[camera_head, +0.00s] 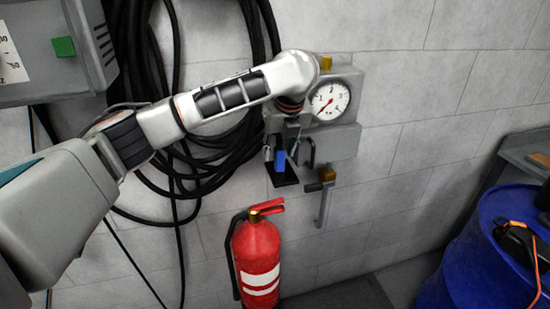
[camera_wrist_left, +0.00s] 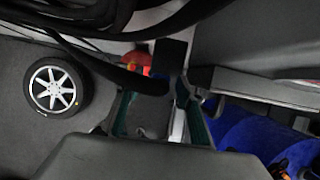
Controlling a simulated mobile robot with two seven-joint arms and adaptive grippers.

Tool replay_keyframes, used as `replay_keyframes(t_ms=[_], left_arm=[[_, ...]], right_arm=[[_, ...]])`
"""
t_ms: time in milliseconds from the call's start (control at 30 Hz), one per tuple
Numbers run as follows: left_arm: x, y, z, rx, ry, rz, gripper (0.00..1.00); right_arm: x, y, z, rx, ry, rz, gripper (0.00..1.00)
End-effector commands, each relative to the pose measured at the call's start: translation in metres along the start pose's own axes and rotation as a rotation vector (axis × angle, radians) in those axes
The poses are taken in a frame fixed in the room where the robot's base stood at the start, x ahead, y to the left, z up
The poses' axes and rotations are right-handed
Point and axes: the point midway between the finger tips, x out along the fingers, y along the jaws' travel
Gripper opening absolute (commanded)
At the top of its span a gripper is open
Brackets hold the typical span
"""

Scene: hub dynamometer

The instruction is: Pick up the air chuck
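A grey metal fitting with a brass collar (camera_head: 327,175) and a downward tube hangs under the gauge box; it looks like the air chuck, but I cannot be sure. My left gripper (camera_head: 283,160) is just left of it, pointing down in front of the gauge box. A small blue part (camera_head: 280,160) and a black plate show at the gripper; I cannot tell what they belong to. In the left wrist view the teal-padded fingers (camera_wrist_left: 157,117) stand apart, with a grey surface and a pale strip showing between them. My right gripper is out of view.
The gauge box (camera_head: 342,142) with a round dial is on the block wall. Black hose coils (camera_head: 200,165) hang behind my arm. A red fire extinguisher (camera_head: 257,258) stands below. A blue drum (camera_head: 480,265) is at right. A wheel (camera_wrist_left: 55,88) shows in the wrist view.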

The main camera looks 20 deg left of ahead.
Motion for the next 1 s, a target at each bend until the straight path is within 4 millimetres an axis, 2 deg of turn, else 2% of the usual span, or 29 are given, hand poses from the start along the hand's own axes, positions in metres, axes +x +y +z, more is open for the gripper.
replay_keyframes(t_ms=[400, 533, 567, 1000], left_arm=[[0.0042, -0.0009, -0.0065, 0.0, 0.001, 0.0, 0.38], [0.0042, -0.0008, -0.0064, 0.0, 0.001, 0.0, 0.04], [0.0042, -0.0008, -0.0064, -0.001, 0.001, 0.0, 0.0], [0.0022, -0.0003, -0.0034, -0.001, -0.001, 0.0, 0.0]], right_arm=[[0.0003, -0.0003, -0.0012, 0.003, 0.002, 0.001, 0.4], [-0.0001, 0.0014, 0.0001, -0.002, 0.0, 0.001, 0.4], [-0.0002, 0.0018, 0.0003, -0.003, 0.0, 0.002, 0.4], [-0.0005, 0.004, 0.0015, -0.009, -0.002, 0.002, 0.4]])
